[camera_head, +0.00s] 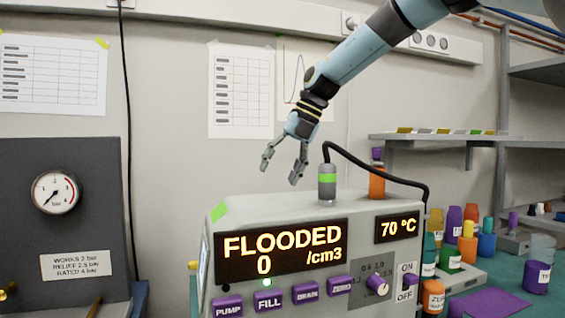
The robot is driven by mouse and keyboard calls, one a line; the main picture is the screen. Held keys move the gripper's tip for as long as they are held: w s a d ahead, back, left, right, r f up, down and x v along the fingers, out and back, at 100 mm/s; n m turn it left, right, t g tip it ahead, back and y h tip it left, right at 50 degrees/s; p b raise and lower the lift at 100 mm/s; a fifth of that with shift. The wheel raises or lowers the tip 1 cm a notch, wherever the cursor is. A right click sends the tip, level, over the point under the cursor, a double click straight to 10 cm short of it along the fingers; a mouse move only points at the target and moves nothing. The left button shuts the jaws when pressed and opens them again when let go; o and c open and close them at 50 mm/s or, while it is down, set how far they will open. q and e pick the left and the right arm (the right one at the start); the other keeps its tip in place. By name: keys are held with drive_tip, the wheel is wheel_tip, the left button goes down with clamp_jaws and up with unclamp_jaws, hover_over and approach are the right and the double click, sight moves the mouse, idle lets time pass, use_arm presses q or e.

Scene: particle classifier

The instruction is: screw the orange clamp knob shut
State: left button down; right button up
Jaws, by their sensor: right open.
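The grey classifier unit (290,210) stands at the centre, its display reading "FLOODED 0 /cm3" and "70 °C". A grey sensor head (327,190) with a green band and a black cable stands upright on its top. An orange cylinder (377,183) with a purple top shows to the right of it; I cannot tell whether it is the clamp knob. My right gripper (280,172) is open and empty, pointing down above the unit's top left, left of the sensor head and apart from it. My left gripper is not in view.
A dark panel with a pressure gauge (54,191) stands at the left. Black cable loops over the unit's right side. Air left of the gripper is clear.

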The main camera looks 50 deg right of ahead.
drive_tip(key=n, duration=0.3)
drive_tip(key=shift+s+a+r, duration=0.25)
drive_tip(key=shift+s+a, duration=0.1)
drive_tip(key=shift+s, duration=0.05)
